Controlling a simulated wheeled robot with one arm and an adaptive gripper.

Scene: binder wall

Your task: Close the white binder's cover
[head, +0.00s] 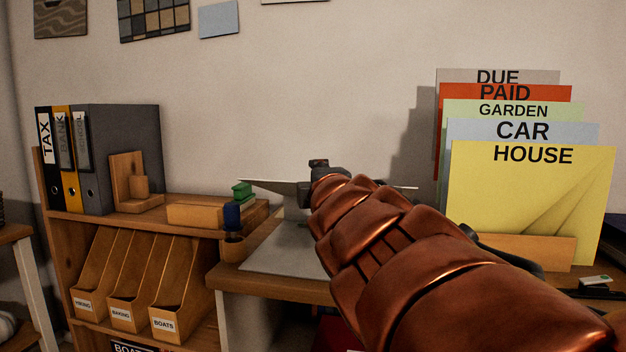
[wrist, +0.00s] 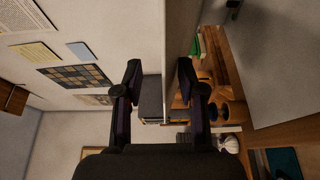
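The white binder lies open on the desk. Its lower part (head: 285,252) rests flat and also shows at the upper right of the wrist view (wrist: 280,65). Its cover (head: 272,187) is raised above it, close to level and seen nearly edge-on. In the wrist view the cover (wrist: 180,25) runs as a thin pale panel between the fingers of my gripper (wrist: 158,75). The fingers are apart, with a clear gap on the left side of the panel. I cannot tell whether the right finger touches it. My arm hides the binder's right part in the head view.
Upright coloured folders (head: 530,195) stand on the right. The wall is close behind the desk.

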